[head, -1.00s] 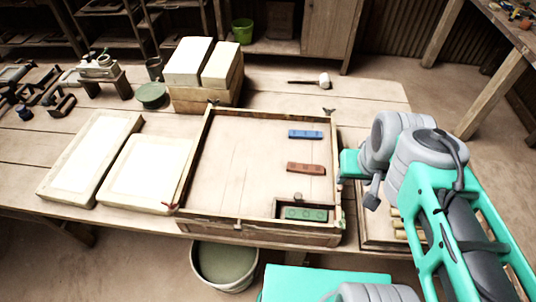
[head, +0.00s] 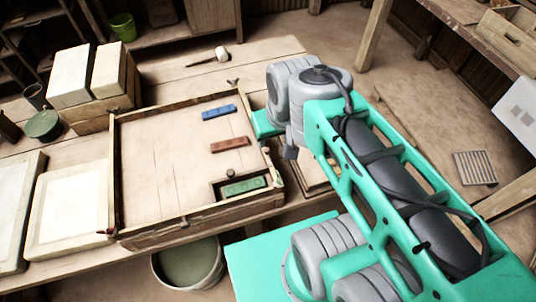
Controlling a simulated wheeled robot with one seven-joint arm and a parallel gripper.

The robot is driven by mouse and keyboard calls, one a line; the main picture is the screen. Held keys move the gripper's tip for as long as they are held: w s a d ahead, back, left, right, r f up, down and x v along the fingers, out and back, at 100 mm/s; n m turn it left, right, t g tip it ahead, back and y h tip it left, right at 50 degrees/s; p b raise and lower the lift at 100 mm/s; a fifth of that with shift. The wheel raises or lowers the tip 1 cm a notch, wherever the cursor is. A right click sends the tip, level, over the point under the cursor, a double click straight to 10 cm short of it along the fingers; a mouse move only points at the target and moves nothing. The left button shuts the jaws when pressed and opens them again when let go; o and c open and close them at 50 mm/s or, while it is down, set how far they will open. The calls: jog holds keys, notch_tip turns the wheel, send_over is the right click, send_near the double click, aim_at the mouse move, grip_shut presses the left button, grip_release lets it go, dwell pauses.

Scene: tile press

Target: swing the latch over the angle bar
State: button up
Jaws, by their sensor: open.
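The shallow wooden press frame (head: 118,170) lies on the bench in the head view. A dark angle bar (head: 213,187) with a small knob (head: 231,174) borders a green block (head: 244,186) in its front right corner. A small fitting at the frame's right front corner (head: 278,182) may be the latch; it is too small to tell its position. A red-tipped fitting (head: 106,232) sits at the front left corner. My gripper (head: 266,148) is by the frame's right side, open, with its fingers mostly hidden by my wrist. I see nothing held, and contact cannot be told.
A blue block (head: 219,112) and a brown block (head: 230,145) lie inside the frame. Pale slabs (head: 70,208) lie to its left, and tall pale blocks (head: 108,75) stand behind. A mallet (head: 221,53) lies at the back. A bucket (head: 187,268) stands below the front edge.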

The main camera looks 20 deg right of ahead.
jog(key=shift+w, duration=0.1)
jog(key=shift+c, duration=0.9)
jog(key=m+g+y+p, duration=0.2)
jog(key=m+g+y, duration=0.1)
jog(key=m+g, duration=0.5)
send_near(267, 149)
jog(key=m+t, duration=0.1)
jog(key=x, duration=0.5)
jog(key=b+x, duration=0.1)
jog(key=x, duration=0.1)
jog(key=shift+s+a+f, duration=0.1)
jog(key=shift+s+f, duration=0.15)
jog(key=shift+s, duration=0.2)
grip_shut()
